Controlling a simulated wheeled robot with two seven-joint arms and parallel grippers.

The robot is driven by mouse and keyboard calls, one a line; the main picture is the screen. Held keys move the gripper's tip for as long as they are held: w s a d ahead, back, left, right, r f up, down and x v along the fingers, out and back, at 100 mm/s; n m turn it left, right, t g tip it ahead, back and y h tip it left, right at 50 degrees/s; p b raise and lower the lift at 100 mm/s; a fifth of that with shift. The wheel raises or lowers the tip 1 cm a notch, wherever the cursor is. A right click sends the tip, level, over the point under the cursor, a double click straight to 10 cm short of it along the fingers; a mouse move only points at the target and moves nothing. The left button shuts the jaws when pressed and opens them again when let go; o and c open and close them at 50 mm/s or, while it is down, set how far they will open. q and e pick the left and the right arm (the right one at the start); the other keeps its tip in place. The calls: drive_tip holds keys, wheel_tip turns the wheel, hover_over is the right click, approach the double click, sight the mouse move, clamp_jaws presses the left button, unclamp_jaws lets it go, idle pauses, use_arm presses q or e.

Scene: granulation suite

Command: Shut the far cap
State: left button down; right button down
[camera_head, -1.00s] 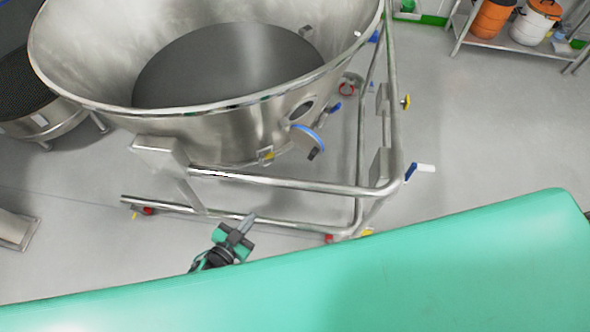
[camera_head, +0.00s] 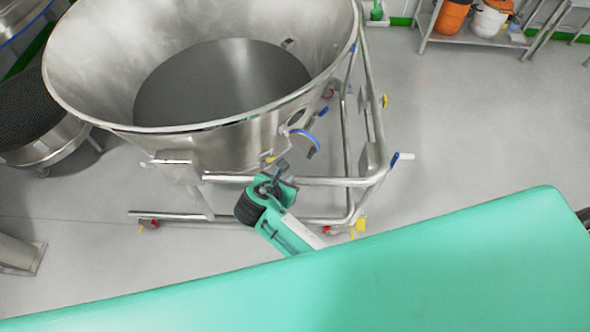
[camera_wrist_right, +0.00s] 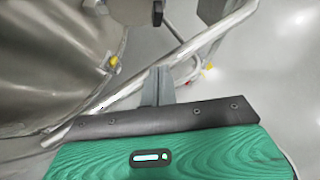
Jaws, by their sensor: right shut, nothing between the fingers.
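The steel vessel (camera_head: 215,150) is a wide open bowl in a tubular frame. On its right side is a round port (camera_head: 297,115); beside and below it a cap with a blue rim (camera_head: 305,139) hangs swung open. I take this for the far cap, though I cannot be sure. My right gripper (camera_head: 281,167) is just below and left of the cap, apart from it, near the vessel wall and above the frame rail. In the right wrist view its fingers (camera_wrist_right: 158,86) are together and empty. My left gripper is not in view.
The frame's rail (camera_head: 330,181) and uprights (camera_head: 372,120) run below and right of the cap. A blue-and-white handle (camera_head: 400,157) sticks out at the frame's corner. A shelf with containers (camera_head: 470,30) stands far right; open floor (camera_head: 470,120) lies between.

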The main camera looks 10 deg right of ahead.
sight(318, 149)
drive_tip(key=x, duration=0.8)
drive_tip(key=shift+w+d+f+p, duration=0.2)
drive_tip(key=shift+p, duration=0.1)
drive_tip(key=shift+w+d+f+p, duration=0.1)
drive_tip(key=shift+w+d+p, duration=0.45)
drive_tip(key=shift+w+d, duration=1)
drive_tip(key=shift+w+d+r+n+t+p, duration=0.15)
drive_tip(key=shift+d+n+t+p, duration=0.1)
drive_tip(key=shift+d+n+p, duration=0.25)
drive_tip(key=shift+w+d+r+n+t+p, duration=0.1)
drive_tip(key=shift+w+d+n+t+p, duration=0.15)
drive_tip(key=shift+p, duration=0.4)
drive_tip(key=w+d+n+t+y+p, duration=0.1)
drive_tip(key=d+n, duration=0.1)
drive_tip(key=w+d+n+t+y+p, duration=0.1)
drive_tip(key=n+y+p, duration=0.1)
drive_tip(key=shift+w+d+n, duration=0.25)
drive_tip(key=shift+d, duration=0.15)
drive_tip(key=w+d+r+n+t+y, duration=0.1)
drive_tip(key=w+d+n+y, duration=0.2)
drive_tip(key=w+n+y, duration=0.3)
drive_tip(key=shift+w+n+t, duration=0.3)
drive_tip(key=shift+w+n, duration=0.5)
drive_tip(key=shift+w, duration=0.15)
